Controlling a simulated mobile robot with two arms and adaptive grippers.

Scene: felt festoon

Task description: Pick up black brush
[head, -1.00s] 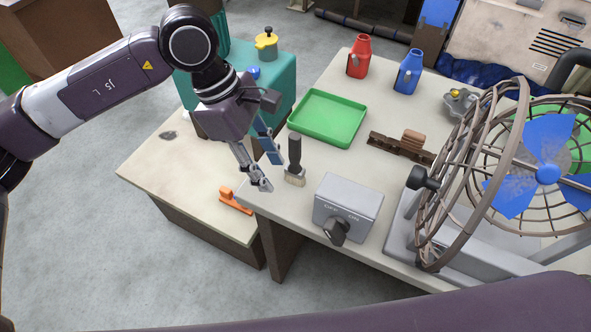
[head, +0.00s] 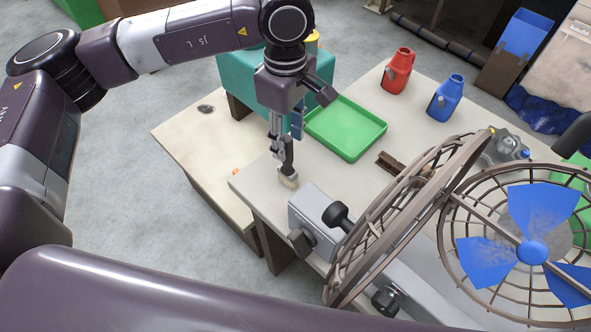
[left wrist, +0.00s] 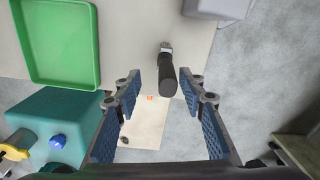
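The black brush (head: 288,158) stands on its pale bristles near the corner of the pale table (head: 258,188). My left gripper (head: 287,140) points down at the brush handle, with its fingers partly overlapping it in the head view. In the left wrist view, the gripper (left wrist: 160,86) is open, with blue pads on both fingers. The brush handle (left wrist: 167,76) shows between and just beyond the fingertips, nearer the right finger, with no clear contact. My right gripper is out of view.
A green tray (head: 346,152) lies behind the brush. A grey switch box (head: 312,215) and a caged fan (head: 530,250) stand to the right. Red (head: 397,72) and blue (head: 446,98) bottles stand at the back. A lower table (head: 180,130) is at left.

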